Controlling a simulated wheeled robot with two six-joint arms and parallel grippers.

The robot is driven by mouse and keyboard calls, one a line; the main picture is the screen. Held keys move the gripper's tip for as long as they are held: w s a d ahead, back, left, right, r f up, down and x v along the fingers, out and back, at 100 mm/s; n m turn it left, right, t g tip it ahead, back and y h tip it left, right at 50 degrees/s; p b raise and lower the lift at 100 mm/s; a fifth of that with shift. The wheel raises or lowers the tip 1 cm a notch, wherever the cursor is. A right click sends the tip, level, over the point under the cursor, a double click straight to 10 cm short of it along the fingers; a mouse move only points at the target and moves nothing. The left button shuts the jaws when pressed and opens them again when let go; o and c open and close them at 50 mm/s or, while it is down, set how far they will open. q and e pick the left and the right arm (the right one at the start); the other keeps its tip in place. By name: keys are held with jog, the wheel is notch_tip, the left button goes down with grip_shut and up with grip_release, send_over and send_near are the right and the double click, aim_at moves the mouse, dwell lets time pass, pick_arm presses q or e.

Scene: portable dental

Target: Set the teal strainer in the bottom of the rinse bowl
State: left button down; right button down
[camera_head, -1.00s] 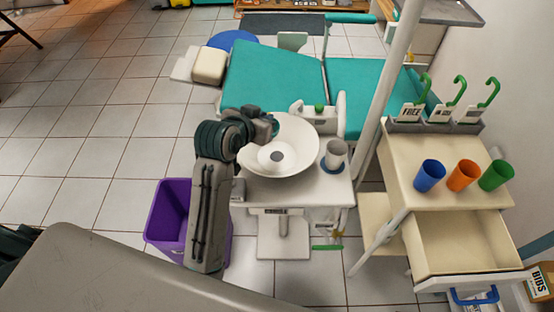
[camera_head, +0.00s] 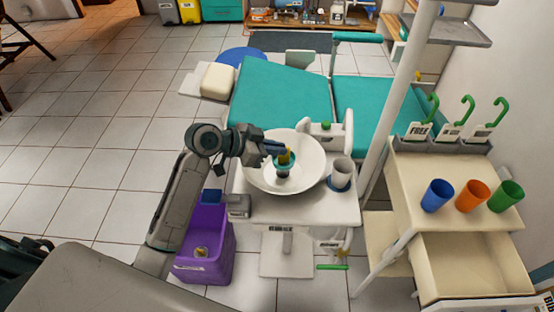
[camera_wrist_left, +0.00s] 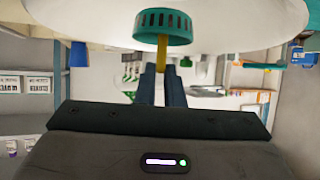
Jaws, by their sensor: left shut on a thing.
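The teal strainer (camera_head: 285,158) has a yellow stem and is over the white rinse bowl (camera_head: 312,168). In the left wrist view the strainer (camera_wrist_left: 163,26) shows as a slotted teal ring with its yellow stem (camera_wrist_left: 161,52) between the fingers. My left gripper (camera_head: 279,149) is shut on the stem. The strainer overlaps the middle of the bowl, just above a dark round area at its centre; I cannot tell whether they touch. The gripper partly hides the bowl's far left side. My right gripper is not in view.
A grey cup (camera_head: 342,171) stands right of the bowl. A white fixture with a green knob (camera_head: 326,125) rises behind it. A purple bin (camera_head: 206,268) is below on the left. A pale pole (camera_head: 395,100) and a cart with blue, orange and green cups are on the right.

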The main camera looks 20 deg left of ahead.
aim_at(278, 159)
pick_arm(q)
notch_tip(278, 159, down, 4)
jog(key=shift+r, duration=0.1)
jog(key=shift+f, duration=0.25)
jog(key=shift+f, duration=0.1)
jog(key=c, duration=1.5)
grip_release()
jog(key=shift+c, duration=0.2)
